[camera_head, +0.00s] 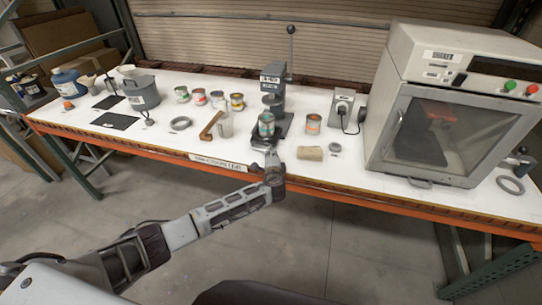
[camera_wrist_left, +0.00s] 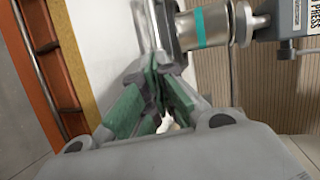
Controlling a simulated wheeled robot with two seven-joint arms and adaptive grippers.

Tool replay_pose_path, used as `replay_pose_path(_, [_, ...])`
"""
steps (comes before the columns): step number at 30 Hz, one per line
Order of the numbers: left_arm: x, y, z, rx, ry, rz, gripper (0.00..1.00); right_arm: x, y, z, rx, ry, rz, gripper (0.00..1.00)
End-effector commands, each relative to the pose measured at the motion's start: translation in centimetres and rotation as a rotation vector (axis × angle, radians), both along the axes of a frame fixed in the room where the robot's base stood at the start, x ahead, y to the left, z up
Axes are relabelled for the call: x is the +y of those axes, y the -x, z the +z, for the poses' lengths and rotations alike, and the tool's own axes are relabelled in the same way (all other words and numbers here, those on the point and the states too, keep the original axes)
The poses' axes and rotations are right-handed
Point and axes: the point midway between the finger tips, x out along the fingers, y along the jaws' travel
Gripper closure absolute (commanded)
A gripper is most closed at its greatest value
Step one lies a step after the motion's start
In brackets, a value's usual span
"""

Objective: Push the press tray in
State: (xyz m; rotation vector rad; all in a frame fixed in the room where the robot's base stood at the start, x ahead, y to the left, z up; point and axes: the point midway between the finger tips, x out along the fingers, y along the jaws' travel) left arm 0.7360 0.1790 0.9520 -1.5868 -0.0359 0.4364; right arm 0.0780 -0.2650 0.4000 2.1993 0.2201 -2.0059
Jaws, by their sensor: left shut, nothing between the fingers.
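The press (camera_head: 273,78) stands at the middle of the white table, and its labelled head (camera_wrist_left: 290,22) shows at the top right of the left wrist view. A can with a teal band (camera_head: 266,124) stands upright at the press's front; it also shows in the left wrist view (camera_wrist_left: 203,28). The grey press tray (camera_wrist_left: 163,18) is under the can, partly hidden by it and by my fingers. My left gripper (camera_head: 269,157) is shut and empty at the table's front edge, its fingertips (camera_wrist_left: 158,68) close to the tray's front. I cannot tell whether they touch. My right gripper is not in view.
A tan block (camera_head: 310,153) and an open can (camera_head: 313,124) stand right of the press. A wooden-handled tool (camera_head: 211,126) lies to its left. A large grey oven (camera_head: 430,120) fills the right end. The table's orange front beam (camera_head: 130,145) runs below my gripper.

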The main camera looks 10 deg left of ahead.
Motion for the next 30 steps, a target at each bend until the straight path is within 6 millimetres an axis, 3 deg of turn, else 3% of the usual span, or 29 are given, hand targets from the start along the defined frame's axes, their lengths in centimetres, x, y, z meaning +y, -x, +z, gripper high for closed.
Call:
replay_pose_path(11, [0.0, -0.4, -0.1, -0.001, 0.000, 0.001, 1.00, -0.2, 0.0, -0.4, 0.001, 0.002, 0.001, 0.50])
replay_pose_path(30, [-0.1, -5.3, -0.2, -0.002, 0.000, 0.002, 1.00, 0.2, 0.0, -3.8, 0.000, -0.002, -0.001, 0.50])
